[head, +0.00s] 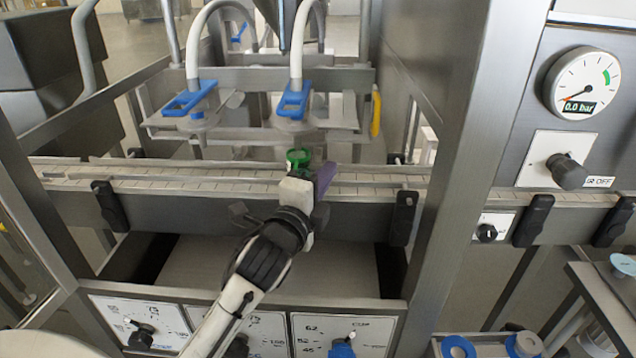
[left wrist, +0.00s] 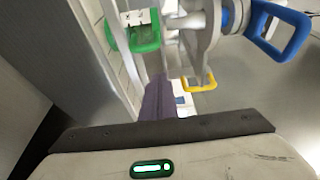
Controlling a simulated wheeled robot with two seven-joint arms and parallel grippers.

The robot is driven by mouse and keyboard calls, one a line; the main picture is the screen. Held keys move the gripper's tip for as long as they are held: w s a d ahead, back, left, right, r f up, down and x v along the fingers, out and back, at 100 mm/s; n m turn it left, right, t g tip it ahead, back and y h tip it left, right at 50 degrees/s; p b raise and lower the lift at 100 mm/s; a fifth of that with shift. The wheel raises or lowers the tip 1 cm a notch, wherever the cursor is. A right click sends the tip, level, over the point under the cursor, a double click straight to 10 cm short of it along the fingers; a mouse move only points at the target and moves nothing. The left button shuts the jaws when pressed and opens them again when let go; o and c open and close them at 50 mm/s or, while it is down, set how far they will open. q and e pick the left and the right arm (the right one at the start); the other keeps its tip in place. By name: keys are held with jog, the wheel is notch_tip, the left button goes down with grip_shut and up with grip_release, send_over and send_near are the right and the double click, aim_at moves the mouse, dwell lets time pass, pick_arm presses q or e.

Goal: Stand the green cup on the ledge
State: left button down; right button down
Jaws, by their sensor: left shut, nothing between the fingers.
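The green cup (head: 299,157) shows in the head view at the slatted conveyor strip (head: 230,180), in front of the right filling nozzle. In the left wrist view the green cup (left wrist: 146,38) is at the upper left, with a white piece against it. My left gripper (head: 326,178) has its purple fingers shut and empty, just right of the cup. The fingers also show in the left wrist view (left wrist: 157,97), below and right of the cup, apart from it. I cannot tell which surface is the ledge. My right gripper is not in view.
Two valves with blue handles (head: 190,98) and white hoses stand behind the strip. A yellow handle (head: 376,113) is at their right. Steel posts (head: 465,150) flank the opening. A gauge (head: 582,83) reads 0.0 bar. The strip left of the cup is clear.

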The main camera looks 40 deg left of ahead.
pick_arm(q)
jog(key=x, duration=0.3)
jog(key=shift+w, duration=0.2)
jog(key=shift+s+a, duration=0.8)
jog(key=shift+a, duration=0.35)
jog(key=shift+s+a, duration=0.4)
jog(key=shift+a, duration=0.15)
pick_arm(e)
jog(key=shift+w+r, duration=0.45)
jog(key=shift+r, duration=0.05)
pick_arm(q)
jog(key=shift+p, duration=0.3)
